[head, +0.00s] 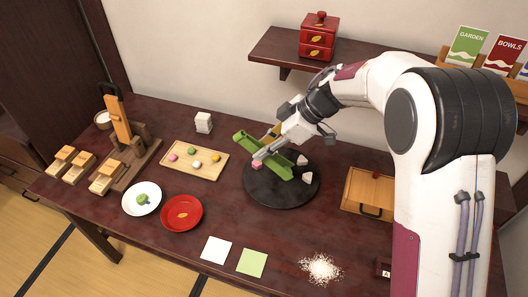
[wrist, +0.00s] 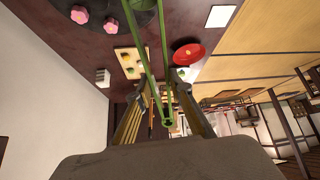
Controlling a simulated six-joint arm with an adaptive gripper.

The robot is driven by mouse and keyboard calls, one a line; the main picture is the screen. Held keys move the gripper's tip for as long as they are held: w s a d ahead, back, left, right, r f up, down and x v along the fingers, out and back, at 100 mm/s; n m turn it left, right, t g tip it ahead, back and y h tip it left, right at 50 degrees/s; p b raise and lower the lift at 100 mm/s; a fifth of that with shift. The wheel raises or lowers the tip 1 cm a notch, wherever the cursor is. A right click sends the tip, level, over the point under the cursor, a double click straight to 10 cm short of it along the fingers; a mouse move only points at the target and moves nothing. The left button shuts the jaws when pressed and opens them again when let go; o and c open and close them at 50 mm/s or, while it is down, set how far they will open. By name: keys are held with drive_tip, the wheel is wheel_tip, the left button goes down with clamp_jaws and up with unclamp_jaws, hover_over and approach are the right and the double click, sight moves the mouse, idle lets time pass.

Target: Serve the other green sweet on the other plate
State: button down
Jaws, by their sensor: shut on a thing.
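My gripper (head: 268,150) is shut on long green tongs (head: 276,165), held over the dark round board. In the wrist view the tongs (wrist: 164,75) run up between my fingers as two green arms, apart at the top edge, where their far ends are cut off. One green sweet (head: 142,199) lies on the white plate (head: 131,207). Another green sweet (head: 193,150) lies on the wooden tray (head: 212,171) among pink, yellow and white sweets. The red plate (head: 170,222) carries only a leaf mark; it also shows in the wrist view (wrist: 188,54).
The dark round board (head: 268,199) carries small pink and whitish pieces. A wooden slicer-like stand (head: 122,130) is at the left. A wooden box (head: 368,192) is at the right. White and green paper squares and spilled white grains lie in front. A shelf (head: 290,57) hangs behind.

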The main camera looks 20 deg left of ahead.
drive_tip(key=shift+r, duration=0.45)
drive_tip(key=shift+a, duration=0.1)
drive_tip(key=s+a+f, duration=0.1)
drive_tip(key=s+a, duration=0.4)
drive_tip(key=a, duration=0.4)
drive_tip(key=s+a, duration=0.5)
drive_tip(key=a, duration=0.4)
drive_tip(key=s+a+f, duration=0.1)
drive_tip(key=s+a, duration=0.5)
drive_tip(key=a, duration=0.4)
drive_tip(key=shift+f, duration=0.35)
drive_tip(key=shift+f, duration=0.15)
